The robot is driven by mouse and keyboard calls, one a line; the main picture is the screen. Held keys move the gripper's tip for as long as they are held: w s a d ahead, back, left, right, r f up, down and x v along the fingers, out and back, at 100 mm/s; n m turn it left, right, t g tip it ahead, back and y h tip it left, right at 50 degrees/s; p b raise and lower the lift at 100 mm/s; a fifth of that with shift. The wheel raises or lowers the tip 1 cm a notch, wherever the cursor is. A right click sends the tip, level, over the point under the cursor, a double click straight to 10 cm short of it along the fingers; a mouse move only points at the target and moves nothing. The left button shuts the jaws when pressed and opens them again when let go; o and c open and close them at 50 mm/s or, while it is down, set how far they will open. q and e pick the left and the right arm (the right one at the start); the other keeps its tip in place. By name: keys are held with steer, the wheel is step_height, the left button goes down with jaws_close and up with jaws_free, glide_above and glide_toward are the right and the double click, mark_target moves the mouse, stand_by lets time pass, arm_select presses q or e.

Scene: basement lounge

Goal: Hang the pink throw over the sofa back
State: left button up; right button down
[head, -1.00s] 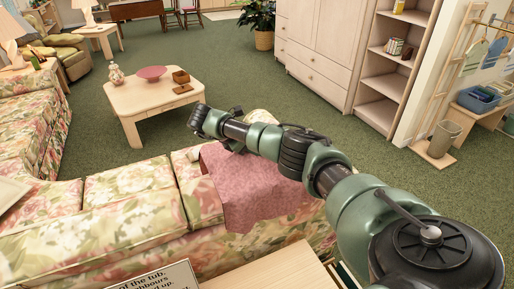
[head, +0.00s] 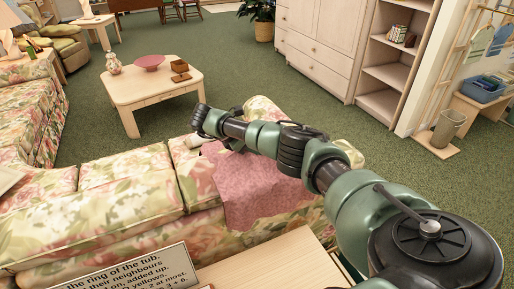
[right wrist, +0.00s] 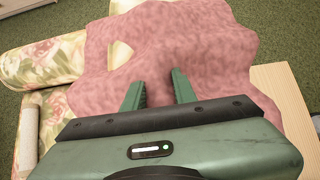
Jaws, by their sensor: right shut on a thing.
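The pink throw (head: 255,195) lies draped on the right part of the floral sofa (head: 110,215), over its back. Its near edge hangs toward me, and my arm covers part of its far side. In the right wrist view the throw (right wrist: 205,60) is spread wide and wrinkled, with floral fabric showing past its left edge. My right gripper (right wrist: 159,73) is shut on the throw, with a fold of it between the fingers. In the head view my right arm reaches over the sofa and its fingertips are hidden. My left gripper is not in view.
A wooden surface with a printed sign (head: 130,270) stands close in front of me, below the sofa. A coffee table (head: 150,95) with a vase, a pink bowl and a small box stands beyond. A wardrobe and shelves (head: 390,75) are at the back right. Green carpet is open between.

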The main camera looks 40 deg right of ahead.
steer(key=c, duration=1.1)
jaws_free()
steer(key=shift+o, duration=0.2)
steer(key=b+v, duration=0.1)
steer(key=v, duration=0.6)
steer(key=shift+b, duration=0.3)
steer(key=shift+w+a+r, duration=0.1)
steer(key=shift+a+r, duration=0.2)
steer(key=shift+r, duration=0.05)
steer(key=shift+f, duration=0.1)
